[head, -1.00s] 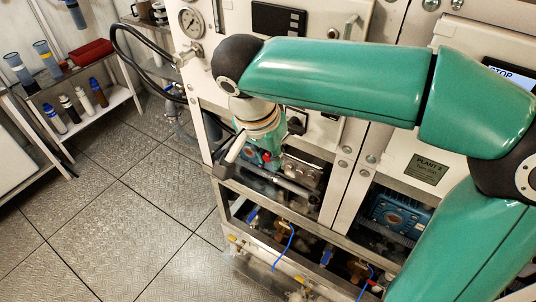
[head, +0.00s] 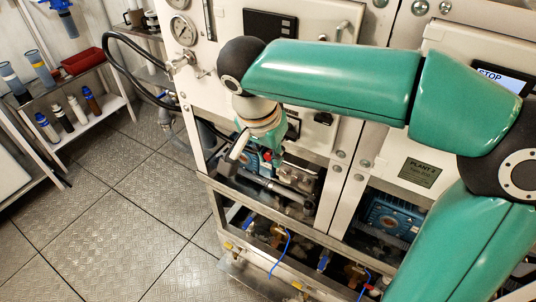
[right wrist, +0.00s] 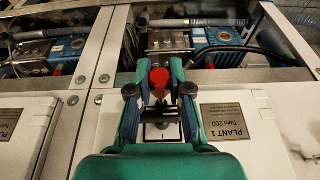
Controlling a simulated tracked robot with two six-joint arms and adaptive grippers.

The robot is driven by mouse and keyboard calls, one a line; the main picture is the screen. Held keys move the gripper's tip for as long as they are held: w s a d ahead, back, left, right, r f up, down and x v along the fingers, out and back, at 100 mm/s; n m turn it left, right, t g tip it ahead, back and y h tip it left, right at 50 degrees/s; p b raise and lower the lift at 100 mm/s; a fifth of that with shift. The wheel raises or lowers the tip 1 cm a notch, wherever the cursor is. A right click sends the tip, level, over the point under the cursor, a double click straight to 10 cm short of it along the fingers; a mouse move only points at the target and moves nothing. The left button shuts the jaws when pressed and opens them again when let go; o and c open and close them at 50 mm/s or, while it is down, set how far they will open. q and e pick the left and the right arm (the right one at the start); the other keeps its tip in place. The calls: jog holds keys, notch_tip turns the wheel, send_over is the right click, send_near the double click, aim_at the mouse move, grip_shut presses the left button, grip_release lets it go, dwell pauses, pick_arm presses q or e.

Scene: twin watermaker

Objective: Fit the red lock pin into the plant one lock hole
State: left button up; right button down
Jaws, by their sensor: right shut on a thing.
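My right gripper (right wrist: 160,90) is shut on the red lock pin (right wrist: 160,78); its round red head shows between the two fingertips. In the head view the right gripper (head: 266,157) hangs in front of the left cabinet, and a small red spot shows at it. The plant one cabinet carries a PLANT 1 plate (right wrist: 232,134) in the right wrist view. A black switch on a pale plate (right wrist: 158,131) shows below the pin in that view. I cannot make out the lock hole or whether the pin touches anything. My left gripper is not in view.
A PLANT 2 plate (head: 418,172) marks the right cabinet. Blue pumps (head: 391,217) and pipes sit in the open frame below. A pressure gauge (head: 183,30) and black hose are at the left. A shelf (head: 93,125) holds bottles. The floor between is clear.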

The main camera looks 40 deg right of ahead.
jog(key=shift+w+d, duration=0.2)
jog(key=shift+d, duration=0.3)
jog(key=c, duration=1)
grip_release()
jog(key=v, duration=1.2)
jog(key=shift+f, duration=0.1)
